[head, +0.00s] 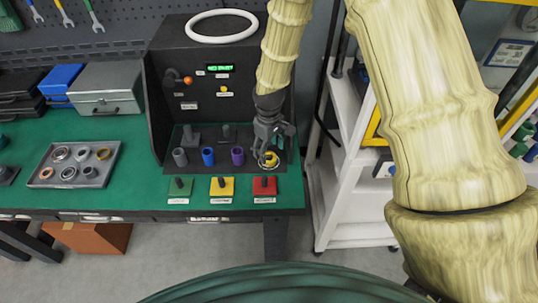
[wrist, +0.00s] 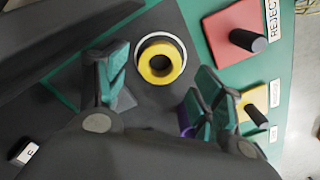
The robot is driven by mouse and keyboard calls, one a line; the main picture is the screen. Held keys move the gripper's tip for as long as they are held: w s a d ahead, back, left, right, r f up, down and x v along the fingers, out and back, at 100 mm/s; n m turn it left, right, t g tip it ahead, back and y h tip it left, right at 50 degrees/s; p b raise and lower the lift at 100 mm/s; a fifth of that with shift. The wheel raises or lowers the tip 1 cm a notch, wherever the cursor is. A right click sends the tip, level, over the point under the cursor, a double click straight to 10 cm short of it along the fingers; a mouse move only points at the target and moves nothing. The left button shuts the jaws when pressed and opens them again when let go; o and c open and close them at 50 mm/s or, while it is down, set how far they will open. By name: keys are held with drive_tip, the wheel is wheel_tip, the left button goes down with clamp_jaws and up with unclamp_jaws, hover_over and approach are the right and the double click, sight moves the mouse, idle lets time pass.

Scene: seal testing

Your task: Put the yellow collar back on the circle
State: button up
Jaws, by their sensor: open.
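The yellow collar (wrist: 161,63) lies flat on the dark panel, over the white circle (wrist: 180,44). In the head view the collar (head: 271,161) is at the right end of the row of cylinders, partly hidden by my gripper (head: 266,148). My gripper (wrist: 158,88) is open above it. In the wrist view one finger is to the left of the collar and one to the lower right, both apart from it.
The purple cylinder (head: 237,156) is close to my gripper, with the blue (head: 208,157) and grey (head: 180,157) ones further left. Green (head: 180,189), yellow (head: 222,187) and red (head: 265,187) pads with dark pegs line the front. A parts tray (head: 110,177) lies left.

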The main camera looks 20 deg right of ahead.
wheel_tip(320, 180, up, 8)
drive_tip(key=b, duration=0.2)
drive_tip(key=shift+r, duration=0.25)
idle(0.5)
